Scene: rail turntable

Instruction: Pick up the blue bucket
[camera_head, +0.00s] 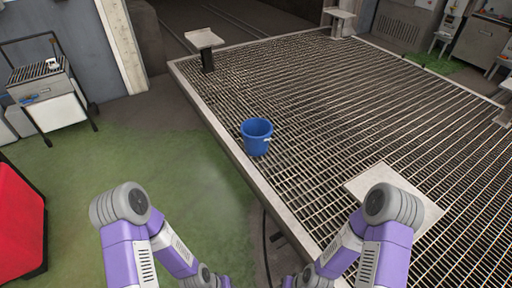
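The blue bucket (257,142) stands upright on the slatted metal platform (216,116), close to its left edge. Its open top faces up and a small pale handle piece shows on its right side. My two arms come in from the bottom of the head view, well short of the bucket. Both forearms run down toward the bottom edge, and neither gripper's fingers can be seen. Nothing touches the bucket apart from the platform.
Green floor (150,170) lies open left of the platform. A cart (48,95) stands at the upper left and a red object (18,225) at the lower left. A pale plate (424,208) lies on the platform near my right arm. A post with a flat top (205,40) stands at its far-left corner.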

